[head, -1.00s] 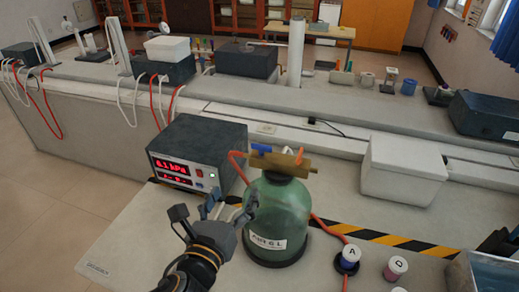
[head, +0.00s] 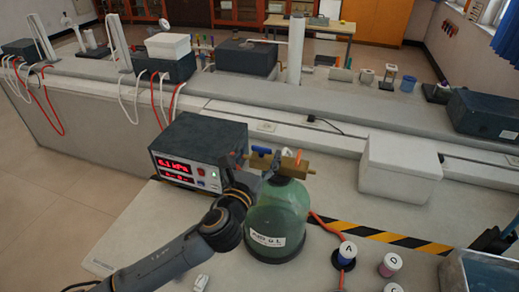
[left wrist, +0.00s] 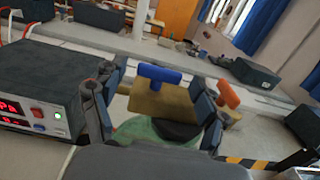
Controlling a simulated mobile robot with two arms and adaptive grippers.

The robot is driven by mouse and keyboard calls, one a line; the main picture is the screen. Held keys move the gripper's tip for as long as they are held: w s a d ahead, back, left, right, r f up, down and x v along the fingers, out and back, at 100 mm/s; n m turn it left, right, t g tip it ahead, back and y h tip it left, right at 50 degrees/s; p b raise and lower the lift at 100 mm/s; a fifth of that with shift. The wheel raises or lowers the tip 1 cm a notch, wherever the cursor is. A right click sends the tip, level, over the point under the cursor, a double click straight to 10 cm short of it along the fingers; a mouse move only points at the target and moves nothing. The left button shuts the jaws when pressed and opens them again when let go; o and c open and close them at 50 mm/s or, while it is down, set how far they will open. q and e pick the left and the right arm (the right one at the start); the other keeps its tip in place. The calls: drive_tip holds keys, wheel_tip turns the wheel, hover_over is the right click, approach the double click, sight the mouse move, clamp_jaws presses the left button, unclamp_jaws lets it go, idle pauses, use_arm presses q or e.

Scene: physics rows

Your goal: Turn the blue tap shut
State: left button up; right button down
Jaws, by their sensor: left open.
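The blue tap (head: 261,150) is a small T-shaped handle on the brass fitting (head: 288,165) atop the green bottle (head: 276,212). Its bar looks roughly in line with the fitting. My left gripper (head: 247,168) is at the fitting's left end, close to the blue tap. In the left wrist view my left gripper (left wrist: 158,96) has its fingers wide apart. The blue tap (left wrist: 160,74) shows between them, seemingly beyond the fingertips; contact cannot be told. An orange tap (head: 298,156) sits on the fitting's other end, behind the right finger in the wrist view. My right gripper is not in view.
A meter box (head: 197,150) with a red display stands just left of the bottle, close to my left gripper. An orange hose (head: 322,222) runs by the bottle. Lidded jars (head: 347,253) and a white box (head: 405,168) stand to the right.

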use_arm(q)
drive_tip(key=shift+w+d, duration=0.15)
drive_tip(key=shift+w, duration=0.2)
drive_tip(key=c, duration=1.2)
drive_tip(key=shift+o, duration=0.2)
